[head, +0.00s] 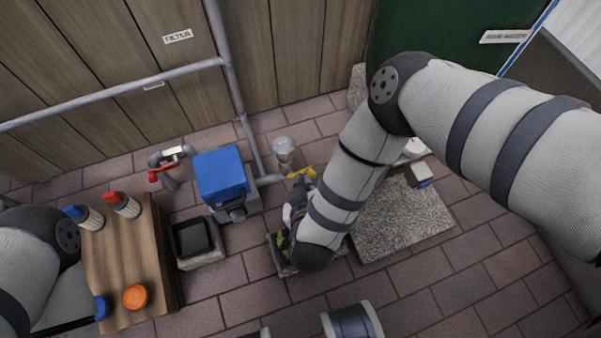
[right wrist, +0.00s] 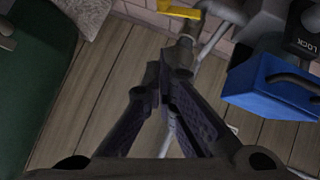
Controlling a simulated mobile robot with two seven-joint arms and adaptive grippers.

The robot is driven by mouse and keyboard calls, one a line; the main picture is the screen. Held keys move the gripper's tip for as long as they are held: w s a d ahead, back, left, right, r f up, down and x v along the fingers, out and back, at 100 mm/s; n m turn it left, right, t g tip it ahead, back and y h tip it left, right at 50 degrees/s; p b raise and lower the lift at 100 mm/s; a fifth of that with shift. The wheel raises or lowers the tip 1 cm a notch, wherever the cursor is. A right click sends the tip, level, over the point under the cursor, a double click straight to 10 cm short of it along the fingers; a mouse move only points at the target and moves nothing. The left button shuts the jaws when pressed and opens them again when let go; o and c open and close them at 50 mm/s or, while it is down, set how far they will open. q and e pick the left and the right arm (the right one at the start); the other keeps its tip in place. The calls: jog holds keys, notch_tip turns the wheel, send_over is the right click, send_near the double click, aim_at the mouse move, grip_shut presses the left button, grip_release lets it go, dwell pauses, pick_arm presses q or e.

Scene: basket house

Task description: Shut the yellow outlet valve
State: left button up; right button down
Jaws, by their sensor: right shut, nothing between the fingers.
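The yellow outlet valve handle (head: 303,173) sits on the grey pipe just right of the blue box. It also shows at the top edge of the right wrist view (right wrist: 180,11), partly cut off. My right gripper (head: 297,186) is close beside the handle, with much of it hidden behind my own arm. In the right wrist view my right gripper (right wrist: 178,62) has its fingers together and empty, with the handle beyond the tips. I cannot tell whether the tips touch the valve.
A blue box (head: 221,172) and a red-handled tap (head: 165,172) stand left of the valve. A grey filter cup (head: 283,148) is behind it.

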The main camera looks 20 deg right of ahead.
aim_at(314, 173)
jog(key=w+d+f+b, duration=0.1)
jog(key=w+f, duration=0.1)
jog(key=f, duration=0.1)
jog(key=w+d+f+b, duration=0.1)
jog(key=w+f+b, duration=0.1)
jog(key=f, duration=0.1)
jog(key=w+d+f+b, duration=0.1)
jog(key=w+f+b, duration=0.1)
jog(key=f, duration=0.1)
jog(key=shift+w+d, duration=0.25)
jog(key=shift+w, duration=0.05)
pick_arm(q)
jog(key=shift+g, duration=0.5)
jog(key=f, duration=0.1)
jog(key=s+f, duration=0.1)
jog(key=f, duration=0.1)
jog(key=s+f, duration=0.1)
jog(key=shift+f, duration=0.15)
